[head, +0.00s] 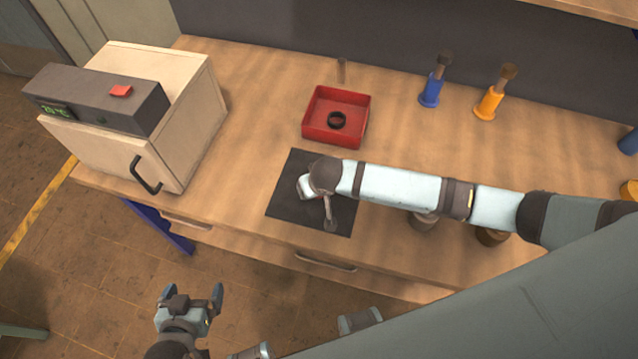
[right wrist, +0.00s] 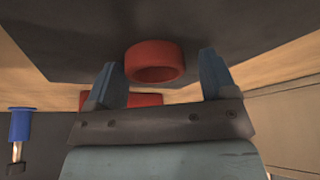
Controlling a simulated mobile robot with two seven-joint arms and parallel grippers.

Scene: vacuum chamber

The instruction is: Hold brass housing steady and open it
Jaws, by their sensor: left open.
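My right arm reaches over a dark mat (head: 283,208) in the head view, where its wrist covers part of the mat. In the right wrist view my right gripper (right wrist: 160,82) has its two fingers spread wide. A thick red ring-shaped part (right wrist: 155,62) shows between and beyond the fingertips, against the dark mat; no grip on it shows. I cannot tell whether it belongs to the housing. I cannot make out a brass housing for certain. My left gripper (head: 192,292) is open and empty, in front of the bench above the floor.
A red tray (head: 352,138) holding a dark ring (head: 337,120) stands behind the mat. A boxy oven (head: 120,150) is at the left. Brown round objects (head: 424,222) sit partly behind my right arm.

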